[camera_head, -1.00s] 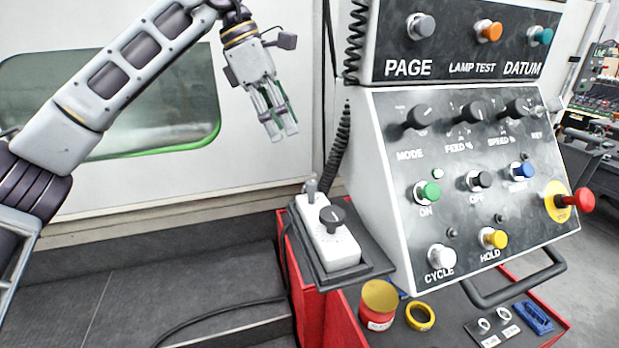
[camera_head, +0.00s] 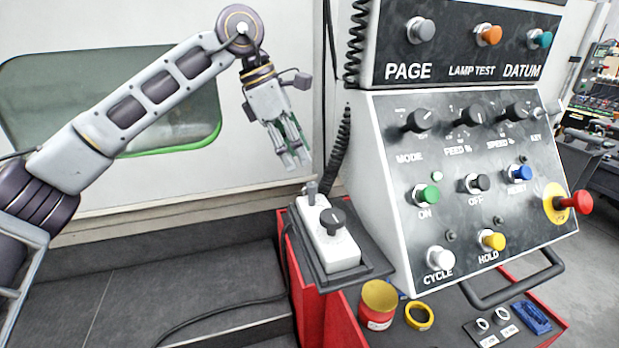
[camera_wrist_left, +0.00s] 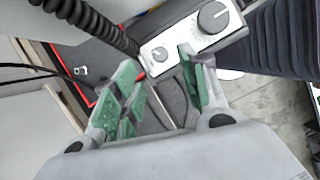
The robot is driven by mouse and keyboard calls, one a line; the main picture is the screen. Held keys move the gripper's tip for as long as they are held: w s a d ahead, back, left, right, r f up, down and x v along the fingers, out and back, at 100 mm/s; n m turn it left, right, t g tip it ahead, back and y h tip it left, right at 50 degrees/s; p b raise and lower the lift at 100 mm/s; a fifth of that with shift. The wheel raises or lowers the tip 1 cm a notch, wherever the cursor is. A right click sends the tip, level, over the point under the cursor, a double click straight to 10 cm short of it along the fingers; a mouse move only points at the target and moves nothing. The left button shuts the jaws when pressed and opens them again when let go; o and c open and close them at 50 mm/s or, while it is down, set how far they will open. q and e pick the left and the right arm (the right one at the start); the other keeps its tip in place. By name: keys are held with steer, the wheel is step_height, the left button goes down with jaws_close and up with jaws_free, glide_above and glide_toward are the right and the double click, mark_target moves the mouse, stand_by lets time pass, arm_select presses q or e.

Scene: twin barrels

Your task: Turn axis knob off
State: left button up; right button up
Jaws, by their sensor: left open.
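A white pendant box (camera_head: 330,247) lies on a dark tray to the left of the control panel. It carries a large black knob (camera_head: 332,219) and a smaller grey knob (camera_head: 311,189) at its far end. I cannot read which one is labelled axis. My left gripper (camera_head: 295,165) is open and empty, above and left of the box's far end, apart from both knobs. It also shows in the left wrist view (camera_wrist_left: 158,60) with green finger pads. My right gripper is out of view.
The sloped control panel (camera_head: 470,190) with knobs and buttons stands right of the box. A coiled black cable (camera_head: 341,145) hangs close to the gripper. A red and yellow can (camera_head: 377,305) and yellow tape roll (camera_head: 419,315) sit in front.

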mark_target(311, 184)
arm_select(q)
steer(key=shift+p+x, duration=0.85)
steer(key=shift+x, duration=3.1)
jaws_close()
steer(key=shift+a, duration=0.1)
